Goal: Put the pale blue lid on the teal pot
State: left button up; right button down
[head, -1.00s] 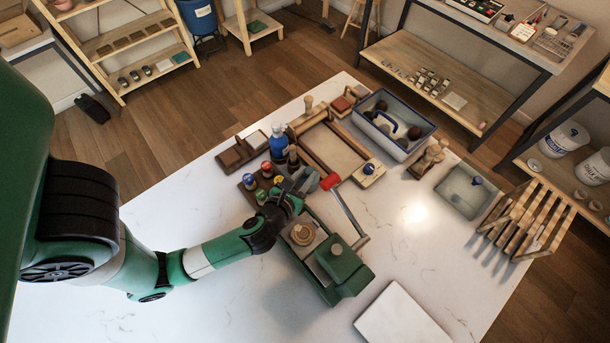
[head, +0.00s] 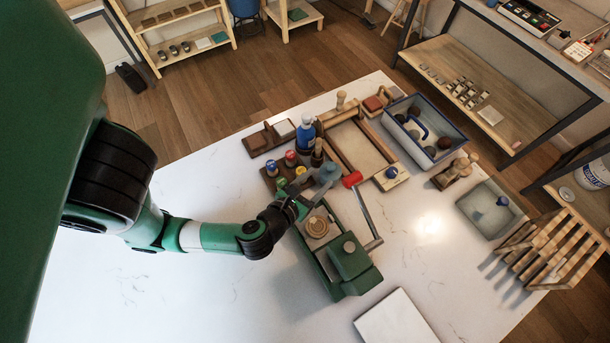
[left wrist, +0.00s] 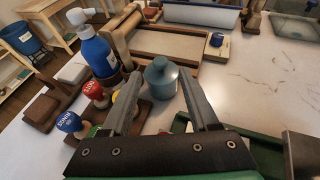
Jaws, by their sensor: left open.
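A small blue-grey vessel with a rounded top and a knob stands on the table in the left wrist view (left wrist: 161,84) and the head view (head: 328,173). It looks like the teal pot with the pale blue lid (left wrist: 160,70) sitting on it. The two are close in colour, and the seam between them is too small to make out. My left gripper (head: 305,187) is open and empty, its fingers on either side of the vessel in the left wrist view, with the vessel beyond them and apparently untouched. My right gripper is out of view.
Stamps with coloured tops (left wrist: 93,89) and a blue bottle (left wrist: 95,50) are close on the left. A wooden frame (head: 357,150) lies behind. The table's left front is clear.

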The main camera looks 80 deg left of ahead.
pick_arm(q)
jog(key=shift+v, duration=3.05)
